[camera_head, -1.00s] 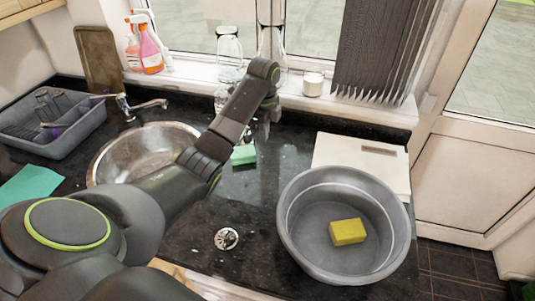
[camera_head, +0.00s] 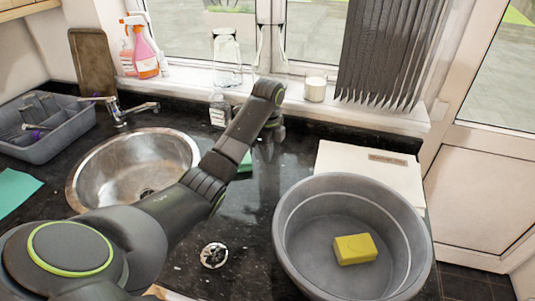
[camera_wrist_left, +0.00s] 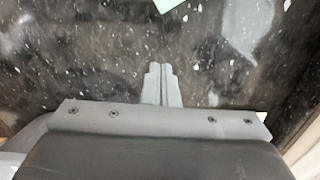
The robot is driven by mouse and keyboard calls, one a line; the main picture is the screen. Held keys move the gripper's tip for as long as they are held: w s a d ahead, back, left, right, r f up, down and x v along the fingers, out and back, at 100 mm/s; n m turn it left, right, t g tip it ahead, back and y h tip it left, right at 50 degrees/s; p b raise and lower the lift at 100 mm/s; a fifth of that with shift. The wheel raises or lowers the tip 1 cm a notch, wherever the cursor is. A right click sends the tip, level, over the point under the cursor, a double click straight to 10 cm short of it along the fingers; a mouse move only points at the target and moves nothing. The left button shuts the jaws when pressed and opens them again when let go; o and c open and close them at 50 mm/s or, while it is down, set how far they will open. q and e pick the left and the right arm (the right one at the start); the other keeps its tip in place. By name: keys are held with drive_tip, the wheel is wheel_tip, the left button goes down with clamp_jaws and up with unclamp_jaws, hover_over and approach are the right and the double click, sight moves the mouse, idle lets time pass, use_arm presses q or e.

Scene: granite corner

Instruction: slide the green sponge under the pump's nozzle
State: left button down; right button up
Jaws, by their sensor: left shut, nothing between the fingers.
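The green sponge (camera_head: 246,162) lies on the dark granite worktop, mostly hidden behind my left arm in the head view. A green edge of it (camera_wrist_left: 168,4) shows at the top of the left wrist view. A small labelled bottle (camera_head: 219,111), which looks like the pump, stands by the window sill; its top and nozzle cannot be made out clearly. My left gripper (camera_head: 275,133) points down over the worktop, to the right of the sponge in the head view. Its fingers (camera_wrist_left: 162,68) are shut and empty, apart from the sponge. My right gripper is out of view.
A grey basin (camera_head: 292,250) holding a yellow sponge (camera_head: 355,249) stands at the right. A white board (camera_head: 370,168) lies behind it. The steel sink (camera_head: 95,165) is at the left. A jar candle (camera_head: 315,87) and glassware (camera_head: 227,62) stand on the sill.

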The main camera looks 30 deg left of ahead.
sight(250, 161)
use_arm(q)
wheel_tip(250, 161, down, 6)
drive_tip(key=shift+f, duration=0.1)
drive_tip(key=a+p, duration=0.1)
drive_tip(key=a, duration=0.2)
drive_tip(key=shift+s+a, duration=0.2)
drive_tip(key=shift+a, duration=0.35)
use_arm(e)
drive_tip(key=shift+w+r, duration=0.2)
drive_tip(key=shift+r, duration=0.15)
use_arm(q)
drive_tip(key=shift+d, duration=0.1)
drive_tip(key=shift+a+p, duration=0.8)
drive_tip(key=shift+a, duration=0.3)
drive_tip(key=shift+s+a, duration=0.1)
drive_tip(key=shift+a, duration=0.05)
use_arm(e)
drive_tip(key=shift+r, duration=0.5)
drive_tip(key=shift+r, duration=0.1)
